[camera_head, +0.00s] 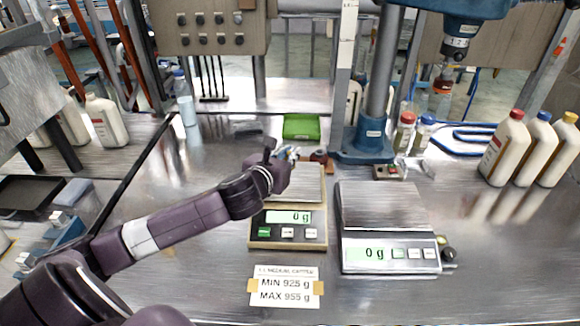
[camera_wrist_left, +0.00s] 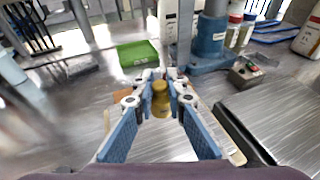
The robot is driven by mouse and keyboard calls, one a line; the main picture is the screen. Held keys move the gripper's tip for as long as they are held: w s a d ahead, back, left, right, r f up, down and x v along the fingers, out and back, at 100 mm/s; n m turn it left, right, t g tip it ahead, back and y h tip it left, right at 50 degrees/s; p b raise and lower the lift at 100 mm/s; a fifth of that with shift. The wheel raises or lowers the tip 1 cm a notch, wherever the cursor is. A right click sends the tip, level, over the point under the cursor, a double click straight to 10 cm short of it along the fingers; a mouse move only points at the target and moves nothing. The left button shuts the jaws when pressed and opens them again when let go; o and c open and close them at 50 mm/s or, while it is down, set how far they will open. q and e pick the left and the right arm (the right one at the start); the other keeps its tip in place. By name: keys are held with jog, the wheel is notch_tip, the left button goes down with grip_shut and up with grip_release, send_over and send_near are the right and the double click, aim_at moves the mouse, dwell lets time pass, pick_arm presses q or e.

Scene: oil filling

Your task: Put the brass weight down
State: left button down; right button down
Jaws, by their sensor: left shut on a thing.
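The brass weight (camera_wrist_left: 160,101) is upright between the fingertips of my left gripper (camera_wrist_left: 157,98) in the left wrist view. The gripper is shut on it. In the head view my left gripper (camera_head: 289,154) is at the back edge of the left scale (camera_head: 288,233), by its metal pan; the weight is not clearly seen there. The left scale reads 0 g. I cannot tell exactly how high the weight is held. My right gripper is not in view.
A second scale (camera_head: 387,212), also at 0 g, stands to the right. A green box (camera_head: 301,127) lies behind the gripper. A blue press stand (camera_head: 366,140) and white bottles (camera_head: 505,150) are further back and right. A MIN/MAX card (camera_head: 286,287) lies in front.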

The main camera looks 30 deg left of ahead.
pick_arm(q)
notch_tip(320, 180, down, 4)
jog(key=shift+r, duration=0.1)
jog(key=shift+f, duration=0.3)
jog(key=c, duration=2)
grip_release()
jog(key=shift+o, duration=0.2)
